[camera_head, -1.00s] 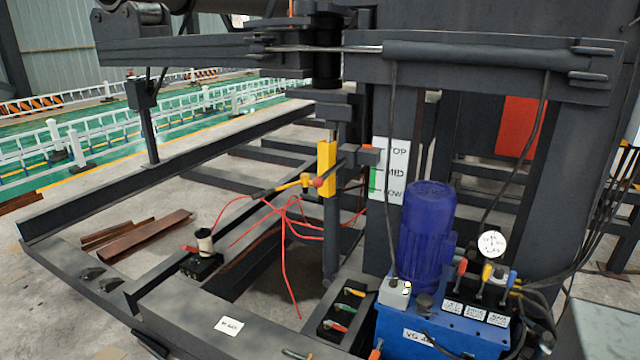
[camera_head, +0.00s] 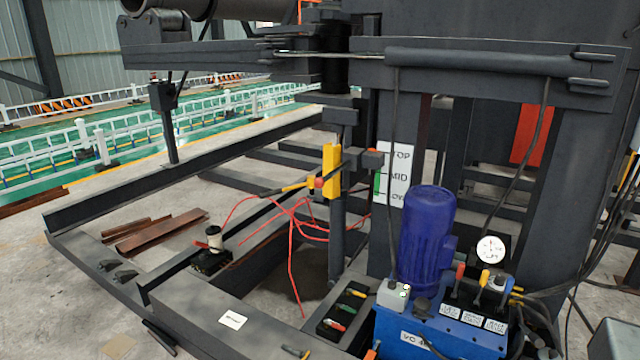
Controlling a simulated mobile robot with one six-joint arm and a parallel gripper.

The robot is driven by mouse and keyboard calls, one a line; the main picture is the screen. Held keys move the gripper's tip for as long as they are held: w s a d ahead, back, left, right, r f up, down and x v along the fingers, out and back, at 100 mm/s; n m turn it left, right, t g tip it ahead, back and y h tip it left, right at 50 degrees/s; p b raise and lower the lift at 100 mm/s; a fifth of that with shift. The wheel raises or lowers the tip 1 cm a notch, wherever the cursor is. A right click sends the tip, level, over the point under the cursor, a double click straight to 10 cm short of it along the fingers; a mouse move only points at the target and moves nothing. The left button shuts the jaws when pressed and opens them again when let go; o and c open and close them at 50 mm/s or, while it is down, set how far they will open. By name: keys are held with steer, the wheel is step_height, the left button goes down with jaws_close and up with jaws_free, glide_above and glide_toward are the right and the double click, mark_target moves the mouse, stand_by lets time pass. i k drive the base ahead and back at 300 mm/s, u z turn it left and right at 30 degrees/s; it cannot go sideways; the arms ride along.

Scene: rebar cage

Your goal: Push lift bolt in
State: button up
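A yellow block (camera_head: 332,171) is fixed on a dark upright post of the frame, left of the white TOP/MID/LOW sign (camera_head: 396,172). A yellow-and-black rod with an orange-red end (camera_head: 314,183) lies across the block's left side. A dark square piece (camera_head: 372,159) sits at the block's right. I cannot tell for sure which of these is the lift bolt, or how far in it is. My gripper is not in view.
A blue motor (camera_head: 426,240) stands on a blue hydraulic unit (camera_head: 412,334) with levers and a gauge (camera_head: 491,250). Red cables (camera_head: 291,240) hang below the block. Dark frame beams (camera_head: 190,168) cross the floor. A white fence (camera_head: 102,146) runs at the back left.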

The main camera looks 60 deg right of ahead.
mark_target(319, 182)
steer(key=z, duration=0.15)
steer(key=i, duration=0.95)
steer(key=u, duration=0.1)
